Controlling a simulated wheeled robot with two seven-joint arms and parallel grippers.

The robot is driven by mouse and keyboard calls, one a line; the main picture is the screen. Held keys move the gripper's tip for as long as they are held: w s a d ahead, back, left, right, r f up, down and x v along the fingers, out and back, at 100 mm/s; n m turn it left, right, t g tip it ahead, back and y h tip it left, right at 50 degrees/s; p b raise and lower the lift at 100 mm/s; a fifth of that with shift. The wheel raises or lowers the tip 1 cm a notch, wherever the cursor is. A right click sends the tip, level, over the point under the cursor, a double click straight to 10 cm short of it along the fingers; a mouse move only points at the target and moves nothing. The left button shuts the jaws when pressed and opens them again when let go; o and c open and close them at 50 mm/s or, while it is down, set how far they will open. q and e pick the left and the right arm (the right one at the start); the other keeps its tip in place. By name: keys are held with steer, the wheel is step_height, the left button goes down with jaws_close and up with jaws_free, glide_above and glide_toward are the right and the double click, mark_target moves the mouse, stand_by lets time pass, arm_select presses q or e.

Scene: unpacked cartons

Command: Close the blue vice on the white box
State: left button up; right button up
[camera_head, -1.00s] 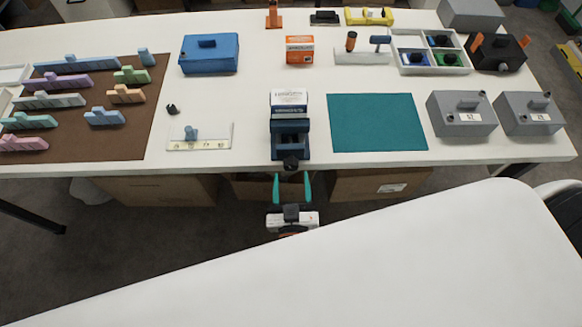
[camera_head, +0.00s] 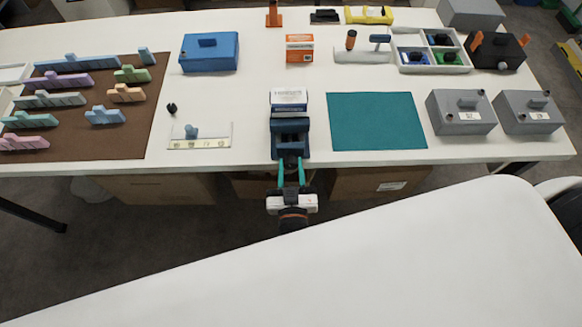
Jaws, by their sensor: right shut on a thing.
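The blue vice (camera_head: 289,140) stands at the front edge of the white table. The white box (camera_head: 289,98), with dark lettering and a blue lower band, sits at its far end, between the jaws as far as I can see. Any gap at the jaws is too small to tell. My right gripper (camera_head: 292,166) is in front of the table edge, its teal fingers shut on the vice's dark handle, which they mostly hide. My left gripper is not in view.
A teal mat (camera_head: 376,122) lies right of the vice, with grey boxes (camera_head: 461,113) beyond it. A clear tray (camera_head: 200,137) stands to the left. An orange box (camera_head: 300,49) is behind. Bare table lies around the vice.

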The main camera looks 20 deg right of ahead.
steer(key=shift+m, duration=0.7)
steer(key=m, duration=0.3)
steer(key=shift+p, duration=0.3)
steer(key=o, duration=1)
steer(key=shift+c, duration=0.2)
steer(key=shift+s, duration=0.15)
steer(key=b+v, duration=0.2)
steer(key=v, duration=1)
steer(key=shift+f, duration=0.1)
